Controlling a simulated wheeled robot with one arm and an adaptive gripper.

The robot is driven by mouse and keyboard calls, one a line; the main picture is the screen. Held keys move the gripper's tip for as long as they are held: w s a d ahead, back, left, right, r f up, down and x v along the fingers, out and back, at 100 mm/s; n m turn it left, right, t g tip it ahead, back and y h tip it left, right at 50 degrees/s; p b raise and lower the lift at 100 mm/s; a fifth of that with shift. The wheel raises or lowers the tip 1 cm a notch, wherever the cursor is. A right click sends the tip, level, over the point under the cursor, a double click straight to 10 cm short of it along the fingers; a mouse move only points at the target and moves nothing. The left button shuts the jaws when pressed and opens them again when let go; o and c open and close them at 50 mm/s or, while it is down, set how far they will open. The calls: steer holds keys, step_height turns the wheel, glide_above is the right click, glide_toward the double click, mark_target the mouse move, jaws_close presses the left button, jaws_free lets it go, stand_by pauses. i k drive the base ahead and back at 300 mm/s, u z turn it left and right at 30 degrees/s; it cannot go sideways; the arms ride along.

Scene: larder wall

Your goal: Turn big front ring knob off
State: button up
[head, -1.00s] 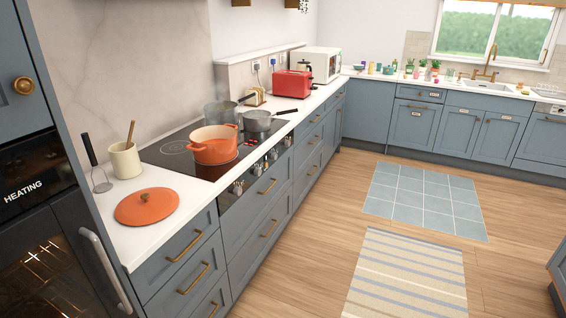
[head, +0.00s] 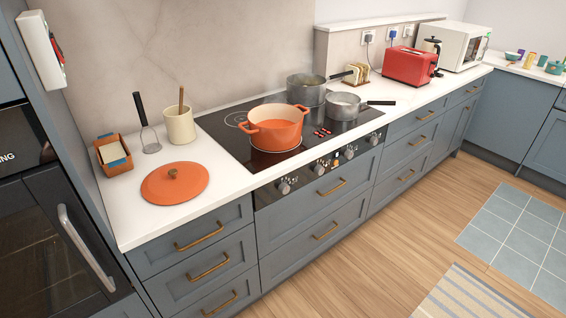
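The black hob (head: 225,138) is set in the white counter. A row of several silver knobs runs along its front panel, among them a left-end knob (head: 284,187), a middle knob (head: 319,169) and a right-end knob (head: 374,139). Small markings beside the knobs are too small to read, so I cannot tell which one is for the big front ring. An orange pot (head: 274,134) stands on the front left of the hob. Red marks (head: 322,131) glow on the glass to its right. My gripper is not in view.
Two grey pans, one at the back (head: 305,90) and one at the right (head: 344,106), also stand on the hob. An orange lid (head: 174,183) and a utensil crock (head: 181,125) are on the counter to the left. The wooden floor (head: 375,235) before the drawers is clear.

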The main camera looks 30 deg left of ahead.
mark_target(318, 170)
steer(key=u, duration=1)
steer(key=i, duration=1)
steer(key=u, duration=0.9)
